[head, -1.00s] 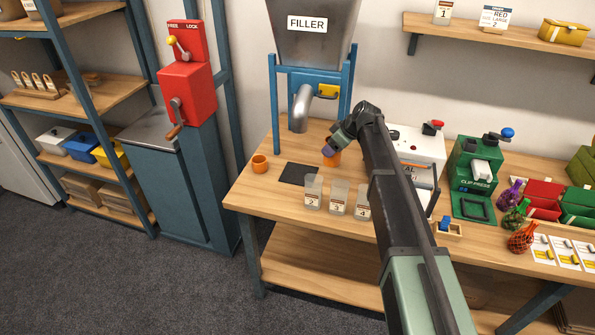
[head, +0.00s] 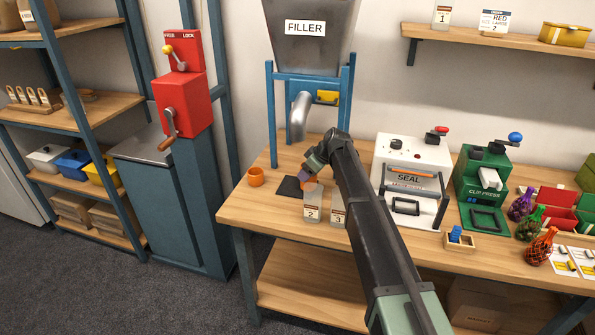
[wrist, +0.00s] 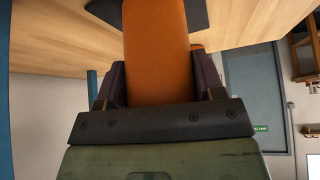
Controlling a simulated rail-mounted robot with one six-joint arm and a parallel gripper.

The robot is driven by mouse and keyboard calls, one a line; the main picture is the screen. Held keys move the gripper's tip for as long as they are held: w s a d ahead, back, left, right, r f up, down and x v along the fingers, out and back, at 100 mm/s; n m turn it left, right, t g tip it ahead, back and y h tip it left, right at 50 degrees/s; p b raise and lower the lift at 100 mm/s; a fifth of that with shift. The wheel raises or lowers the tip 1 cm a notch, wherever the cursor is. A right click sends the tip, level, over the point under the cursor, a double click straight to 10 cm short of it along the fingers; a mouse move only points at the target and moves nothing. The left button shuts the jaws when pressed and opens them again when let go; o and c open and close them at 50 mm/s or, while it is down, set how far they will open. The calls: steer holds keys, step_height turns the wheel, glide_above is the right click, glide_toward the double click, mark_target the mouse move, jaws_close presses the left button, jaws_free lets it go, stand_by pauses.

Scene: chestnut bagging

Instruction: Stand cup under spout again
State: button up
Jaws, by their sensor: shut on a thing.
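My gripper (head: 306,177) is shut on an orange cup (head: 311,187), which is partly hidden by the gripper in the head view. In the wrist view the held cup (wrist: 156,50) fills the space between the two fingers (wrist: 160,88). The cup is at the right part of the dark square mat (head: 287,188); I cannot tell whether it touches the mat. The grey spout (head: 300,117) of the filler (head: 308,40) hangs above and behind. The mat also shows at the top of the wrist view (wrist: 195,12).
A second orange cup (head: 256,177) stands left of the mat. The white sealer (head: 410,165) and green clip press (head: 483,178) are to the right. The front left of the table is clear.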

steer(key=w+a, duration=0.2)
steer(key=a, duration=0.1)
steer(key=shift+a, duration=0.25)
steer(key=shift+b+x, duration=0.65)
steer(key=shift+x, duration=0.15)
steer(key=shift+s+f, duration=0.15)
steer(key=shift+d, duration=0.1)
steer(key=shift+f, duration=0.1)
steer(key=o, duration=1.3)
steer(key=shift+o, duration=0.2)
